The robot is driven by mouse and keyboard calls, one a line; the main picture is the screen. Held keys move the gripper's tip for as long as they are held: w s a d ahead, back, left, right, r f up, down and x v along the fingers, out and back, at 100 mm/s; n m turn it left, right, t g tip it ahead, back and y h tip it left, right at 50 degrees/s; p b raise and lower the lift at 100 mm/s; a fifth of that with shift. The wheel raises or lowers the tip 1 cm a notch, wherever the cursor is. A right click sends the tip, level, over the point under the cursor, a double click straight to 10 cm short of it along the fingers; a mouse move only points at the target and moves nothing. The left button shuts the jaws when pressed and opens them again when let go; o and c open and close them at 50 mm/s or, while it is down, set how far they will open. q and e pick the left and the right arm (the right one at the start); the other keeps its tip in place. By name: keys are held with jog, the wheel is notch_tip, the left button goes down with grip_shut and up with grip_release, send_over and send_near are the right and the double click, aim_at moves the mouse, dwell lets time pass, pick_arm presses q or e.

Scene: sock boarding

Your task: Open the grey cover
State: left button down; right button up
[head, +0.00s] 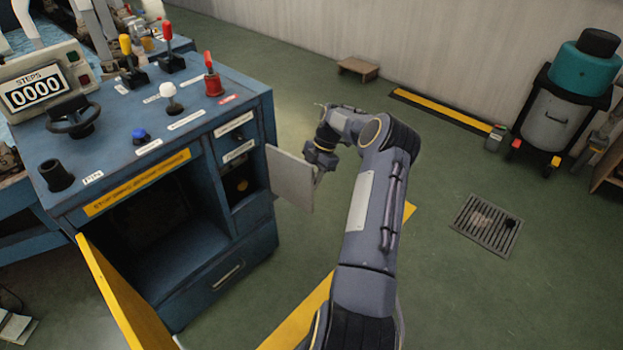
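The grey cover (290,181) is a flat light grey panel at the right front edge of the blue cabinet (225,277). It stands swung out from the cabinet front, and a small dark compartment (238,184) shows open beside it. My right gripper (320,160) is at the cover's right side, close to its outer edge. Its fingers are small and partly hidden, so I cannot tell whether they are open, shut or touching the cover. My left gripper is not in view.
The cabinet top carries a handwheel (74,117), a red lever (212,76) and a counter display (41,88). A yellow panel (125,296) slants at the lower left. Green floor is clear to the right, around a drain grate (486,225).

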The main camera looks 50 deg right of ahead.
jog(key=p+v, duration=0.1)
jog(key=v, duration=0.6)
jog(key=shift+r, duration=0.1)
dwell(0.4)
